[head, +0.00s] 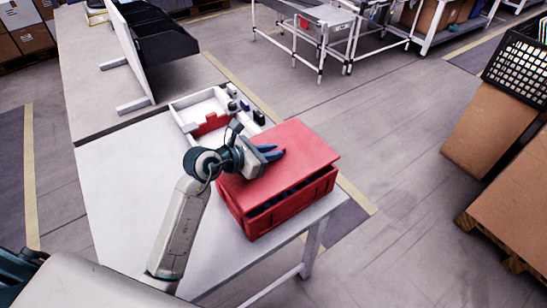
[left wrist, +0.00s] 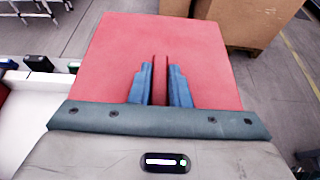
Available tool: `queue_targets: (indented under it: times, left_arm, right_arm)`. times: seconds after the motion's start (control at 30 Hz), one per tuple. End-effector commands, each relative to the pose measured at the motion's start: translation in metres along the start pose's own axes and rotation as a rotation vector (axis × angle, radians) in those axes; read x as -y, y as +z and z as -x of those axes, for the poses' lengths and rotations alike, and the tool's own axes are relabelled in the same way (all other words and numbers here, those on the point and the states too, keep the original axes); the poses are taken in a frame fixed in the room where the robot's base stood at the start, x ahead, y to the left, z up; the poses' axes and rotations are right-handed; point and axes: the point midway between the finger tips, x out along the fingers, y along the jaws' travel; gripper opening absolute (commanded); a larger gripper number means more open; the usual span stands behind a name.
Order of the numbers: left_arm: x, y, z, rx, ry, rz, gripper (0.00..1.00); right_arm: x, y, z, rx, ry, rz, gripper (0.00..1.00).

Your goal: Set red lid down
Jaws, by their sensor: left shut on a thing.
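The red lid (head: 302,155) is a flat red panel over the red crate (head: 291,213), tilted slightly, with a dark gap at the crate's near right side. Dark blue contents show through the gap. My left gripper (head: 273,153) reaches over the lid from the left and is shut on its raised grip. In the left wrist view, the two blue fingers (left wrist: 161,84) stand on either side of a narrow red ridge, and the lid (left wrist: 205,55) spreads out beyond them. Whether the lid touches the crate's rim on the far side is hidden. My right gripper is not in view.
The crate stands at the right edge of a white table (head: 125,190). Behind it is a white tray (head: 183,115) with a red part and several small dark items. A black bin (head: 160,38) stands farther back. Cardboard boxes (head: 495,125) stand at the right, across the floor.

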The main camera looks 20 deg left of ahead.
Motion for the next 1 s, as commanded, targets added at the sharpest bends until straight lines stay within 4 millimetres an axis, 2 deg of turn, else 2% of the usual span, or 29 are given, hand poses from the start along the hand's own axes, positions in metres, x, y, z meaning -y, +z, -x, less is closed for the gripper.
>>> queue_targets:
  times: [0.1,0.2,0.33,0.73,0.77,0.83,0.87,1.0]
  left_arm:
    - [0.004,0.005,-0.007,0.002,-0.002,0.003,0.00]
    - [0.004,-0.015,-0.012,-0.005,-0.002,0.006,0.00]
    - [0.004,-0.028,-0.018,-0.001,-0.002,0.003,0.00]
    - [0.003,-0.035,-0.021,0.000,-0.001,0.000,0.00]
    - [0.003,-0.034,-0.021,-0.001,-0.001,0.000,0.20]
    - [0.003,-0.034,-0.021,-0.001,-0.001,0.000,0.34]
    - [0.003,-0.034,-0.021,-0.001,-0.001,0.000,0.38]
    - [0.003,-0.034,-0.021,-0.001,-0.001,0.000,0.38]
  right_arm:
    - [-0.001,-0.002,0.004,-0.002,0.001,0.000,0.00]
    - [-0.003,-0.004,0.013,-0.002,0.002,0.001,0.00]
    - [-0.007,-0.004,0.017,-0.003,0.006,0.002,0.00]
    - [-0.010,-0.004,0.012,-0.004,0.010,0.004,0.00]
    - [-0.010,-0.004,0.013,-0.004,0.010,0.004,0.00]
    - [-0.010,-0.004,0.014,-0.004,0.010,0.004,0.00]
    - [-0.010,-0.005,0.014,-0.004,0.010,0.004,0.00]
    - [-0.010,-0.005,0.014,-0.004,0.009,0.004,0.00]
